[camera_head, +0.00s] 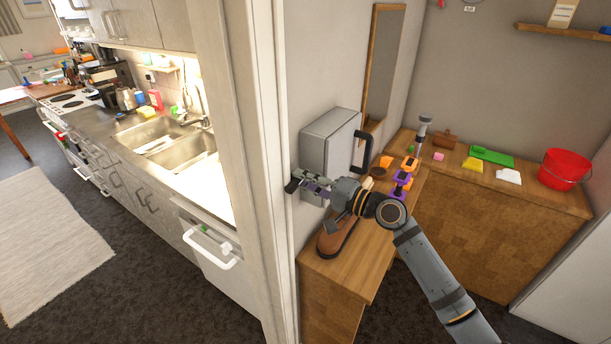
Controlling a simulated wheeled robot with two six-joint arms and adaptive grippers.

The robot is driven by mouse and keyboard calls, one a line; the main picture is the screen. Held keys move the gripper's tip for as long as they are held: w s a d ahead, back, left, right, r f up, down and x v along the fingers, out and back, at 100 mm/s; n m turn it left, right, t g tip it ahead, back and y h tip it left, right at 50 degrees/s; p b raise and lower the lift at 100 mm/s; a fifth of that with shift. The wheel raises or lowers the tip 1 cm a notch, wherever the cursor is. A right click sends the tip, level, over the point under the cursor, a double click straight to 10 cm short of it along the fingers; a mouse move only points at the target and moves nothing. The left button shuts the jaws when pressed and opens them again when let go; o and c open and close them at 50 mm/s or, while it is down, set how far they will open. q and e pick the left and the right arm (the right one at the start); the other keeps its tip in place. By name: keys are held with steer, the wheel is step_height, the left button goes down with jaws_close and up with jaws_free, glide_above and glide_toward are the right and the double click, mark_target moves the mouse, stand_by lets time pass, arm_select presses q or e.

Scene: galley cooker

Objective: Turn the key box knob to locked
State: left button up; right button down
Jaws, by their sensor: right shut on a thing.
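The key box (328,140) is a grey metal box on the wall by the white door frame, with a black handle (363,149) on its right part. My right gripper (298,182) reaches in from the lower right, its fingers pointing left at the lower left part of the box. It is shut on the key box knob, which the fingers hide, so its turned position cannot be told. The box looks closed. My left gripper is not in view.
Below the box a wooden bench (345,275) holds a brown shoe (334,238) and small coloured items. A red bucket (565,169) stands on the right counter. The door frame (262,160) is close to the gripper's left.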

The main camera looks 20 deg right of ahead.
mark_target(289, 141)
steer(key=shift+f+m+p, duration=0.2)
steer(key=shift+m+p, duration=0.2)
steer(key=shift+m, duration=0.6)
steer(key=c, duration=1.4)
jaws_free()
steer(key=shift+c, duration=0.2)
steer(key=shift+o, duration=1.1)
steer(key=shift+w+a, duration=0.15)
steer(key=r, duration=1)
steer(key=shift+a, duration=0.25)
steer(key=shift+d, duration=0.15)
